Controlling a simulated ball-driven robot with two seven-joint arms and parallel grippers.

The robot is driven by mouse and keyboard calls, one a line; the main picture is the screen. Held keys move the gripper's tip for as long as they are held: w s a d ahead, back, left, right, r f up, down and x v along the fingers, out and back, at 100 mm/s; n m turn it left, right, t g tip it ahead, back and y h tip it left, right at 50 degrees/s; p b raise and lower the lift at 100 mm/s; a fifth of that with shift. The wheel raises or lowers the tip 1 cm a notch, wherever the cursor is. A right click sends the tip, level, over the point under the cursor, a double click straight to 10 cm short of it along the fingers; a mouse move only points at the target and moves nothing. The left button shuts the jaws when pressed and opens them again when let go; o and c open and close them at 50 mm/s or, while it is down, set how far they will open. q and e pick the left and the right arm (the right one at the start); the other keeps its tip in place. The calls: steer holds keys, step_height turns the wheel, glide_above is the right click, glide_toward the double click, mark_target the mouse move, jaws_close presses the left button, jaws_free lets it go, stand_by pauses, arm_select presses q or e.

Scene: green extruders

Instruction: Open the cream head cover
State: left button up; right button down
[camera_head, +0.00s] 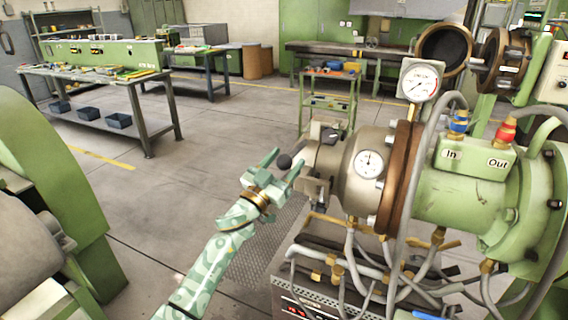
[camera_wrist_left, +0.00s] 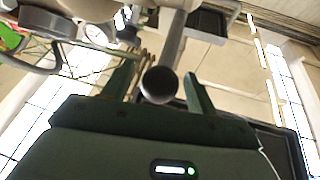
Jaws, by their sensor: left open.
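The cream head cover (camera_head: 345,165) is the rounded cream end of the green extruder, right of centre in the head view, with a round dial on its side. A handle with a black ball knob (camera_head: 284,161) sticks out at its left end. My left gripper (camera_head: 283,164) is open at the knob, with a finger on either side. In the left wrist view the knob (camera_wrist_left: 158,84) sits between the two spread fingers, with gaps beside it, and its metal rod runs up and away. My right gripper is not in view.
A pressure gauge (camera_head: 420,81) stands above a brown flange. Grey hoses and brass fittings (camera_head: 345,262) hang under the head. A green machine (camera_head: 50,190) stands at the left. A workbench (camera_head: 95,73) is at the back left; the floor between is clear.

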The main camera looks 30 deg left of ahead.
arm_select(q)
jaws_close()
